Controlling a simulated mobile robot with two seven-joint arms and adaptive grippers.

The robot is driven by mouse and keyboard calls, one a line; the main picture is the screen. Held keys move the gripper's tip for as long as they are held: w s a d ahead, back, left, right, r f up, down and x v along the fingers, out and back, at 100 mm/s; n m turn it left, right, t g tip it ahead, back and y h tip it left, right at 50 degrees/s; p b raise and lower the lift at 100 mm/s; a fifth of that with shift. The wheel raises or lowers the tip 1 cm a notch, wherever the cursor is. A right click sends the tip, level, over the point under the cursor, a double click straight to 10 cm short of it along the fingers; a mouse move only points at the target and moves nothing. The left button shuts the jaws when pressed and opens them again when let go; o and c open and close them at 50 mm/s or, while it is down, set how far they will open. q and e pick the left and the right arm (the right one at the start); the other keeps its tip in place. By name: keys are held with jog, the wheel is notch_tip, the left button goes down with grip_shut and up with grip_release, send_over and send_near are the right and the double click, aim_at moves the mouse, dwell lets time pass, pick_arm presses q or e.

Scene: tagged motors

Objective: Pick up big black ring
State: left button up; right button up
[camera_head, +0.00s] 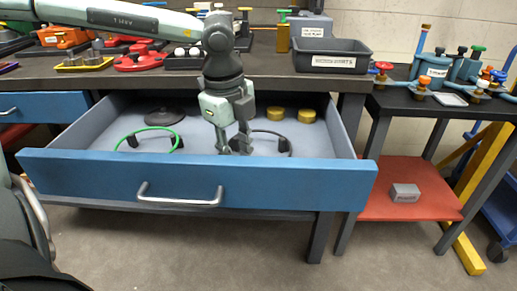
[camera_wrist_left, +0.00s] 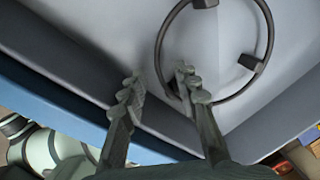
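The big black ring (camera_head: 289,147) lies on the floor of the open blue drawer, partly hidden by my left gripper (camera_head: 236,148). In the wrist view the ring (camera_wrist_left: 270,38) is a thin dark hoop with small dark blocks along it. My right gripper is not in view.
The drawer (camera_head: 100,175) also holds a green ring (camera_head: 127,134), a dark disc (camera_head: 164,117) and two yellow cylinders (camera_head: 306,116). The bench top (camera_head: 270,72) overhangs the drawer's back. A black bin (camera_head: 331,62) stands on it. A side table with several motor parts is at right.

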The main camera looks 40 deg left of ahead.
pick_arm(q)
grip_shut()
dwell(0.4)
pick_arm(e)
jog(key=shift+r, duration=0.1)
pick_arm(q)
jog(key=shift+r+p, duration=0.4)
jog(key=shift+p, duration=0.65)
jog(key=shift+r+b, duration=0.2)
jog(key=shift+b, duration=0.1)
jog(key=s+a+r+b, duration=0.2)
jog(key=s+a+r, duration=0.4)
jog(key=a+r, duration=0.3)
jog(key=shift+s+a+r, duration=0.15)
jog(key=shift+a+r, duration=0.25)
jog(key=shift+r, duration=0.25)
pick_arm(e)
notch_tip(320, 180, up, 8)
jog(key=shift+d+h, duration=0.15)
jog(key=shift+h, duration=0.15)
